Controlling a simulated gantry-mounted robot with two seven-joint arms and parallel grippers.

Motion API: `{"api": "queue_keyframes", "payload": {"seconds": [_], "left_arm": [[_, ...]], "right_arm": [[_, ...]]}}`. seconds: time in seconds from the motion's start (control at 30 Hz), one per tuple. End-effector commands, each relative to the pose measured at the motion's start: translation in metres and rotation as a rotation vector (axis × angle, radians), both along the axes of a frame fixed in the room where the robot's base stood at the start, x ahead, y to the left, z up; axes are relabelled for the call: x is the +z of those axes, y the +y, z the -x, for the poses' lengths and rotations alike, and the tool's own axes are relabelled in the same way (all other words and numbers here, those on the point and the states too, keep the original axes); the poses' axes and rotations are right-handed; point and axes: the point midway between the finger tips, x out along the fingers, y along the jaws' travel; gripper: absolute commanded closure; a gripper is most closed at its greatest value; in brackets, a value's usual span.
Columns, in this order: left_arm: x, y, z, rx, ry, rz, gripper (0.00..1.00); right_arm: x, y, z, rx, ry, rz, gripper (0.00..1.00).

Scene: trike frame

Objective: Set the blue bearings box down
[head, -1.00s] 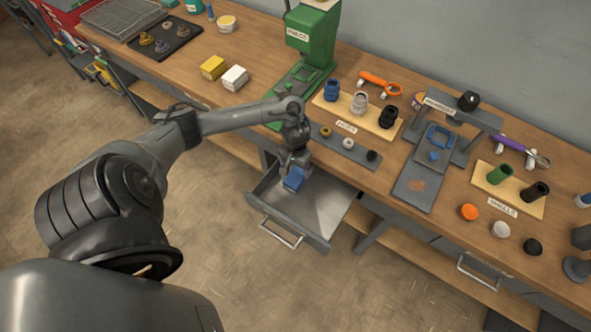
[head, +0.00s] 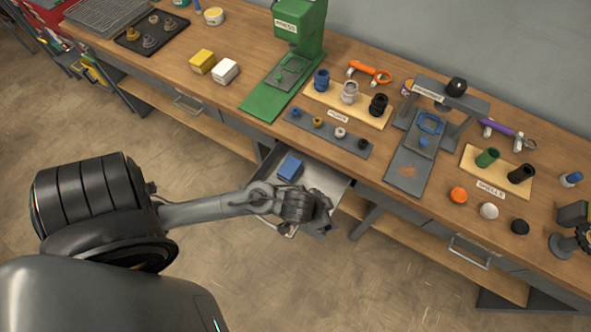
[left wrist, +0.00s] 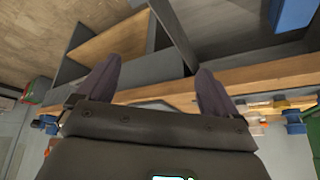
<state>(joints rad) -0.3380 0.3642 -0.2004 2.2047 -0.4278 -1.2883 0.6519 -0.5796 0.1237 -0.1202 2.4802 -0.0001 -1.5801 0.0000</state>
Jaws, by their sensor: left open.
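The blue bearings box (head: 290,168) lies inside the open drawer (head: 322,179), toward its back left, on the drawer floor. My left gripper (head: 312,208) is at the drawer's front right, apart from the box. Its arm covers part of the drawer's front and handle. In the left wrist view the two fingers (left wrist: 158,88) are spread with nothing between them. A blue block, which looks like the box (left wrist: 292,14), shows at the top right corner of that view. My right gripper is in neither view.
Above the drawer, the bench top (head: 225,107) holds a green press (head: 297,28), yellow (head: 202,61) and white (head: 225,71) boxes, and a grey strip (head: 328,136) with small rings. A second, closed drawer handle (head: 468,250) is at right. Open floor lies in front.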

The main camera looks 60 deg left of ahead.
Motion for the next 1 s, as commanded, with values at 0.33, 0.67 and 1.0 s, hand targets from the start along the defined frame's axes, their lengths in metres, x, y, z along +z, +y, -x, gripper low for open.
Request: {"api": "queue_keyframes", "payload": {"seconds": [0.33,0.67,1.0], "left_arm": [[0.044,0.012,0.077,0.01,0.154,-0.012,0.06],[0.048,0.015,0.087,0.001,0.178,-0.009,0.06],[0.066,0.015,0.087,0.001,0.177,-0.009,0.06]], "right_arm": [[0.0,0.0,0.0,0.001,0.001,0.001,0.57],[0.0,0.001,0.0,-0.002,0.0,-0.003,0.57],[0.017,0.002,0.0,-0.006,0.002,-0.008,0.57]]}}
